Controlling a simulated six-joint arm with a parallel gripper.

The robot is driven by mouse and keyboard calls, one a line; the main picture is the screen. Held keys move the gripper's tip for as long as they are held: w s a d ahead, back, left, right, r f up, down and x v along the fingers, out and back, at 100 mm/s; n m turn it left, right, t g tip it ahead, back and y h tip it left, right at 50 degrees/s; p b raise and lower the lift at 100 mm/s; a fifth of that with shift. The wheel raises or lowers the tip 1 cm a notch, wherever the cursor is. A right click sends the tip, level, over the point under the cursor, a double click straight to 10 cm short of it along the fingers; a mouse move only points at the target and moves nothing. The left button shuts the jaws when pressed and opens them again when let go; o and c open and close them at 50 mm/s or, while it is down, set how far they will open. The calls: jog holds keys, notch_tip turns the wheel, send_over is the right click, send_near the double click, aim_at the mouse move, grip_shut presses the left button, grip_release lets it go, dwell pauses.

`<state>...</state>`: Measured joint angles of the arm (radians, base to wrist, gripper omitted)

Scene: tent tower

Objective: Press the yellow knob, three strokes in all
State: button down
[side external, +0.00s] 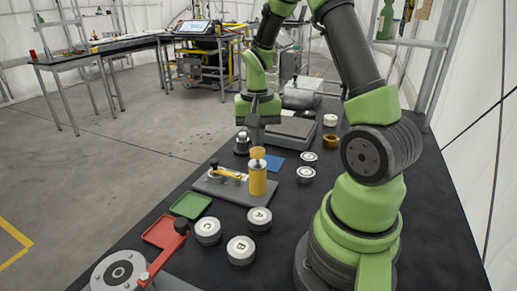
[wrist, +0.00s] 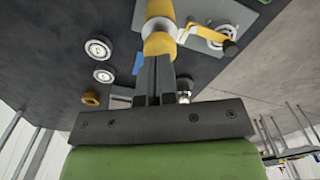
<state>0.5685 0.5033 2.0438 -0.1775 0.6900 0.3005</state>
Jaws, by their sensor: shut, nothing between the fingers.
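The yellow knob (side external: 257,152) tops a short pale stem above an upright yellow cylinder (side external: 258,181). In the wrist view the knob (wrist: 160,44) sits just beyond my fingertips, with the pale stem behind it. My gripper (side external: 257,143) is shut and empty, pointing down with its fingertips right over the knob. The closed fingers also show in the wrist view (wrist: 158,62). I cannot tell whether the tips touch the knob or hang slightly above it.
A grey plate (side external: 212,186) with a yellow-handled crank (side external: 230,174) stands left of the cylinder. Green (side external: 191,205) and red (side external: 163,232) trays, several lettered round weights (side external: 240,250) and a red lever (side external: 165,258) lie nearer. A blue pad (side external: 275,163) lies behind.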

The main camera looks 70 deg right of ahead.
jog(key=shift+f, duration=1.55)
jog(key=shift+r, duration=2.15)
jog(key=shift+f, duration=0.1)
jog(key=shift+f, duration=2)
jog(key=shift+r, duration=2.1)
